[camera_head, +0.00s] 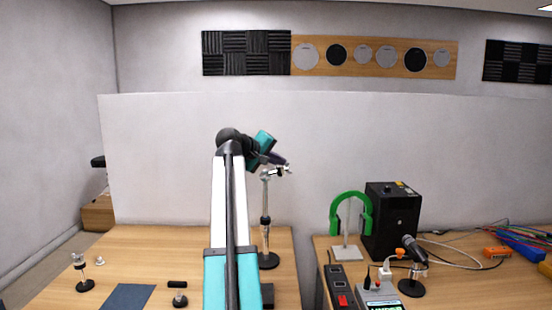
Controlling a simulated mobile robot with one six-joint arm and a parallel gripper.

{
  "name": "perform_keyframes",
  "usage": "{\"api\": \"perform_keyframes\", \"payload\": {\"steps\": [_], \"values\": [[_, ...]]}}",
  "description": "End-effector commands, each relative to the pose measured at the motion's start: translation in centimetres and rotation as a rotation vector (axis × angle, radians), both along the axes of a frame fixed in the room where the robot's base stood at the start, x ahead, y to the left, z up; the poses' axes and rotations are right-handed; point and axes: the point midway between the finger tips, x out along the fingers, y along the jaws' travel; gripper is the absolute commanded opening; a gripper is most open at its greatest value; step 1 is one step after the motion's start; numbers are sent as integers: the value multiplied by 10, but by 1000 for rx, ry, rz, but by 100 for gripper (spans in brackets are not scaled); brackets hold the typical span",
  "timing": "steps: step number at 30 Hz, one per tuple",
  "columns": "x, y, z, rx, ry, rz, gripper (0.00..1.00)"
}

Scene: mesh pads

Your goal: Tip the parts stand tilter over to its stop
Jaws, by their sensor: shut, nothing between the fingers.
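A tall stand (265,222) with a round dark base and a metal pole stands on the left desk, just right of my arm. I take the small silver head (275,172) at its top to be the tilter; it juts out to the right. My gripper (283,161) is dark and small in this view, right above the head. Its fingers are shut with nothing seen between them. I cannot tell whether they touch the head. My arm hides part of the desk left of the stand.
The left desk (125,245) carries a small stand (80,270), a dark mat (128,297) and small parts. The right desk (470,290) holds a green headphone on a stand (350,215), a black box (392,220), a microphone (414,250) and cables. A pale partition (400,150) stands behind.

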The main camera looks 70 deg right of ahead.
Motion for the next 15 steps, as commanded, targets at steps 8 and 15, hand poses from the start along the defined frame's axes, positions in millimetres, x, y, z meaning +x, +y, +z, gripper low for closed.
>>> {"api": "perform_keyframes", "payload": {"steps": [8, 15], "values": [[-1, -1, 0, -1, 1, -2, 0], [3, 1, 6, -1, 2, 0, 0]]}}
